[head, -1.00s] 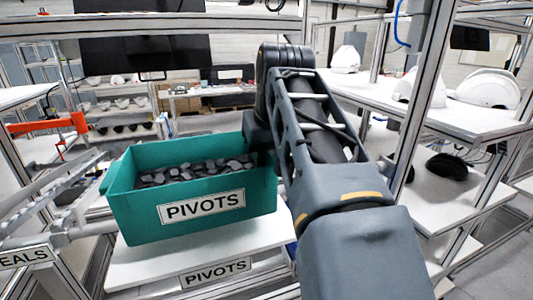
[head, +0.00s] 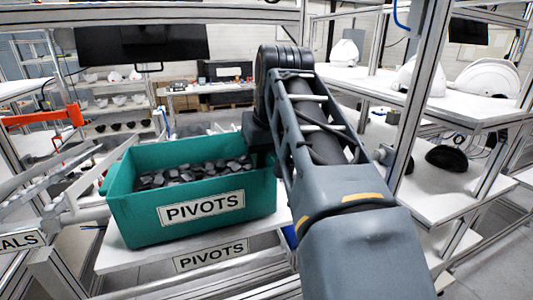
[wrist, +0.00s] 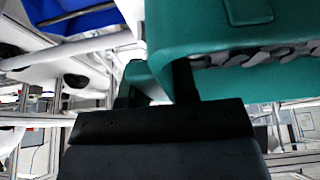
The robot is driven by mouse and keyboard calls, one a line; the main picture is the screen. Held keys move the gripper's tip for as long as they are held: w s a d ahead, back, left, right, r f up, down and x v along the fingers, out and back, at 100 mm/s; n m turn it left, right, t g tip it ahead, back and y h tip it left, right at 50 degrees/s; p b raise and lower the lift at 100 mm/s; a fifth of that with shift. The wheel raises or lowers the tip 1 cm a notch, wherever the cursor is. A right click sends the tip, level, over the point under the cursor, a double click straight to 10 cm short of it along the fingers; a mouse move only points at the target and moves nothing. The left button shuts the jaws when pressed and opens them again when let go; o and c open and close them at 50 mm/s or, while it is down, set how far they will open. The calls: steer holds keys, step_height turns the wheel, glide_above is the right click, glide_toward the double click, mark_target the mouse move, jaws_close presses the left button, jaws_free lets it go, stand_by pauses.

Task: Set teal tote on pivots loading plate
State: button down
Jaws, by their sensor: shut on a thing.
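The teal tote (head: 140,215) is full of dark grey pivot parts and has a white PIVOTS label on its front. My gripper (head: 258,150) is shut on the tote's right end; the fingertips are mostly hidden in the head view. In the wrist view the gripper (wrist: 160,88) grips the rim of the teal tote (wrist: 215,35). The white loading plate (head: 118,258), with a PIVOTS label on its front edge, lies beneath the tote in the picture. I cannot tell whether the tote's bottom touches the plate.
An aluminium frame post (head: 420,80) and shelves with white helmet shells (head: 490,77) stand to the right. A sloping rail rack (head: 75,185) is at the left, with a label ending in ALS (head: 20,241). An orange bar (head: 45,118) is behind it.

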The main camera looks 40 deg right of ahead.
steer(key=shift+f+b, duration=0.45)
steer(key=c, duration=0.8)
jaws_free()
